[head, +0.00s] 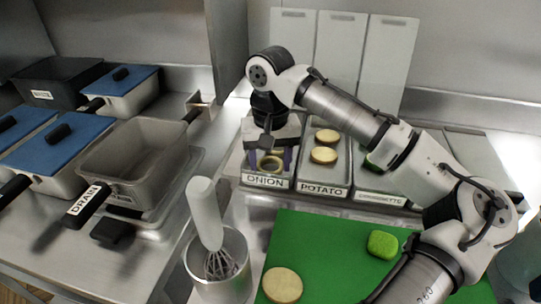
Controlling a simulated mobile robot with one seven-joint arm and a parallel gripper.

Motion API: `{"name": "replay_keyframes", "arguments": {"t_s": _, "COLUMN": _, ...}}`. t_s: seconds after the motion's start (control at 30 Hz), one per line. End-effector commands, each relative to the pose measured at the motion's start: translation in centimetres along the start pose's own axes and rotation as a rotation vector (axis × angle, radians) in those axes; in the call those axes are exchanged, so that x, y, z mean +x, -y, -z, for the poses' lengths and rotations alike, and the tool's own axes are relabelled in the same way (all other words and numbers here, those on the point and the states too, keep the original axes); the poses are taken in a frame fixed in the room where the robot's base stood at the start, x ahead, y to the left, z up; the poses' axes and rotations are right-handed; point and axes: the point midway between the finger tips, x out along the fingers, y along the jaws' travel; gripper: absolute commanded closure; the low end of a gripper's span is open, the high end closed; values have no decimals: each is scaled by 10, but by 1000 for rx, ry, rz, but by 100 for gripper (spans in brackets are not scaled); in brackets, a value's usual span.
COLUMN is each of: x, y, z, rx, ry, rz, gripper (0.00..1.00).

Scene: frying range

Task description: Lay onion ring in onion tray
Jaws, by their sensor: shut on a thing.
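The onion tray (267,182), labelled ONION, is the leftmost of a row of labelled trays at the back of the counter. My gripper (270,162) points down over this tray, its fingers at or just inside the opening. It is shut on a pale yellow onion ring (271,166), which shows between the fingers. I cannot tell whether the ring touches the tray floor. My gripper body hides the back of the tray.
The potato tray (323,188) beside it holds potato slices (323,155). The courgette tray (380,197) is partly behind my arm. A green board (325,250) bears a potato slice (282,285) and a green piece (382,244). A whisk pot (218,272) and drain basket (135,165) stand left.

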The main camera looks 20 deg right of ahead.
Motion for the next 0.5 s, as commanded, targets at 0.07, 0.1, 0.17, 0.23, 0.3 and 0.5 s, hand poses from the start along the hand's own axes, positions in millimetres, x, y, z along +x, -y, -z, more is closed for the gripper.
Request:
{"name": "replay_keyframes", "arguments": {"t_s": 0.07, "x": 0, "y": 0, "z": 0, "rx": 0, "ry": 0, "rz": 0, "gripper": 58}}
{"name": "replay_keyframes", "arguments": {"t_s": 0.1, "x": 0, "y": 0, "z": 0, "rx": 0, "ry": 0, "rz": 0, "gripper": 58}}
{"name": "replay_keyframes", "arguments": {"t_s": 0.17, "x": 0, "y": 0, "z": 0, "rx": 0, "ry": 0, "rz": -1, "gripper": 58}}
{"name": "replay_keyframes", "arguments": {"t_s": 0.23, "x": 0, "y": 0, "z": 0, "rx": 0, "ry": 0, "rz": -1, "gripper": 43}}
{"name": "replay_keyframes", "arguments": {"t_s": 0.3, "x": 0, "y": 0, "z": 0, "rx": 0, "ry": 0, "rz": -1, "gripper": 34}}
{"name": "replay_keyframes", "arguments": {"t_s": 0.5, "x": 0, "y": -1, "z": 0, "rx": 2, "ry": 0, "rz": -2, "gripper": 20}}
